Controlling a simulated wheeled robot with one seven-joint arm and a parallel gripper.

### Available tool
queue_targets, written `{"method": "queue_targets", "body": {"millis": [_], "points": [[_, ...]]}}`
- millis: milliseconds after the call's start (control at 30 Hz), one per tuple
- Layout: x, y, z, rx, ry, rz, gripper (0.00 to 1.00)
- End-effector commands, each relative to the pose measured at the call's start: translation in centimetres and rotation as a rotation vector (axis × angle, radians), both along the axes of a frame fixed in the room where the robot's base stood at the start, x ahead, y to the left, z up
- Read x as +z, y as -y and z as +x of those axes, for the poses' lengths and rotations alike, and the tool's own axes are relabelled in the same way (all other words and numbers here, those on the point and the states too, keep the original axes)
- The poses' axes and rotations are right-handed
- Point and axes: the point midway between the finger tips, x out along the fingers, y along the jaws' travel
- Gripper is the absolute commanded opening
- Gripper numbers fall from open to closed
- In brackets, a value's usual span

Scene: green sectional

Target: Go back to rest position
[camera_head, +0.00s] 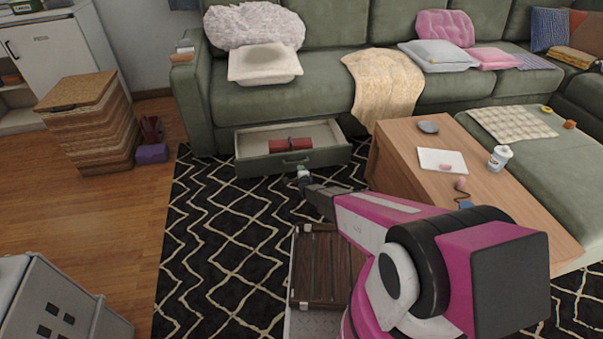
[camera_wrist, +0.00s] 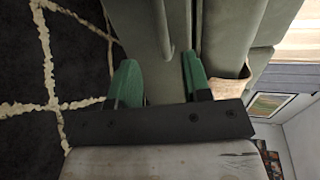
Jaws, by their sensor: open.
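My arm reaches forward from the lower right in the head view. My gripper (camera_head: 303,176) is just in front of the pulled-out drawer (camera_head: 324,158) under the green sofa. In the wrist view my gripper (camera_wrist: 160,82) has its two green fingers apart with nothing held between them. The drawer's grey-green front (camera_wrist: 148,20) and its bar handle (camera_wrist: 162,30) lie beyond the fingers. I cannot tell whether a finger touches the drawer. A dark red rolled item (camera_head: 291,145) lies inside the drawer.
A wooden coffee table (camera_head: 480,205) with a cup (camera_head: 499,158) stands to the right of my arm. The patterned rug (camera_head: 215,235) is clear at left. A woven hamper (camera_head: 88,125) stands at far left, and a grey cabinet (camera_head: 62,300) at lower left.

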Motion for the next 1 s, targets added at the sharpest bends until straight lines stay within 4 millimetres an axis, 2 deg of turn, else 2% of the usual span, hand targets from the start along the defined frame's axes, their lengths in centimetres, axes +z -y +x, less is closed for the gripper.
{"method": "queue_targets", "body": {"millis": [467, 567, 667, 767, 867, 1000], "points": [[0.1, 0.0, 0.0, 0.000, -0.001, -0.001, 0.44], [0.9, 0.5, -0.2, 0.001, -0.012, -0.026, 0.44], [2.9, 1.7, -0.7, 0.007, -0.049, -0.099, 0.44], [6.1, 3.9, -1.7, 0.025, -0.114, -0.220, 0.44], [9.7, 6.5, -3.4, 0.063, -0.201, -0.369, 0.44], [15.1, 10.7, -6.9, 0.153, -0.339, -0.583, 0.44]]}}
